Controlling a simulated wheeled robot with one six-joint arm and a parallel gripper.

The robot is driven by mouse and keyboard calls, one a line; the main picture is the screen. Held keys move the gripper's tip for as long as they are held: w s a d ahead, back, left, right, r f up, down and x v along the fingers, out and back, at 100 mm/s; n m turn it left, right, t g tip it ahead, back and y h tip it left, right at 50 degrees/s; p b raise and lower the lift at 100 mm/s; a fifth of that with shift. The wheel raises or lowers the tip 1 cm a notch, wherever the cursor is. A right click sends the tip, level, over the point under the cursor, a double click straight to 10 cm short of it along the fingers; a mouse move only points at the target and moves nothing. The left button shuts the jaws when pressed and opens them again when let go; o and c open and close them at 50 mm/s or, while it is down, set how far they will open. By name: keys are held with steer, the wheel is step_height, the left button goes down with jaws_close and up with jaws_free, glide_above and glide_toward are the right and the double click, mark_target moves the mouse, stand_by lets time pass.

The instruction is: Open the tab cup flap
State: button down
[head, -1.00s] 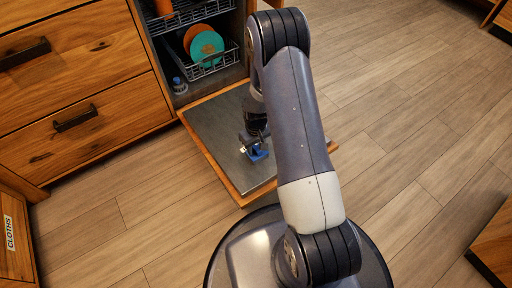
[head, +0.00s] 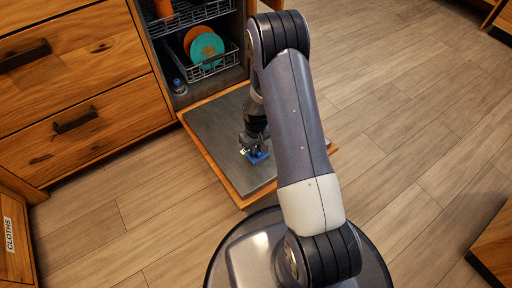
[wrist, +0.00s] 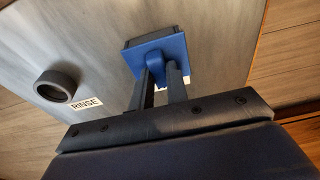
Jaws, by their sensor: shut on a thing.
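The blue tab flap (wrist: 176,52) shows in the wrist view against a dark box-shaped cup (wrist: 146,38) on the inner face of the lowered dishwasher door. How far the flap is open I cannot tell. My gripper (wrist: 161,75) is shut on the flap's raised blue tab, with one dark finger on each side. In the head view the blue flap (head: 258,158) is small and lies just below my gripper (head: 253,146), near the middle of the door. My fingers hide part of the tab.
The lowered door (head: 215,125) has a wooden edge. A round dark cup (wrist: 58,82) stands beside a RINSE label (wrist: 87,104). Behind are racks with an orange plate (head: 192,36) and a teal plate (head: 206,48), and a small bottle (head: 179,87). Drawers (head: 80,120) stand left; floor is clear right.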

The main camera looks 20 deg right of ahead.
steer(key=a, duration=0.2)
steer(key=s+a, duration=0.1)
steer(key=a, duration=0.1)
steer(key=s+a, duration=0.1)
steer(key=shift+a, duration=0.4)
steer(key=shift+w, duration=0.1)
steer(key=c, duration=1.4)
jaws_free()
steer(key=shift+o, duration=0.2)
step_height(320, 180, up, 11)
steer(key=p, duration=0.4)
steer(key=shift+f, duration=0.15)
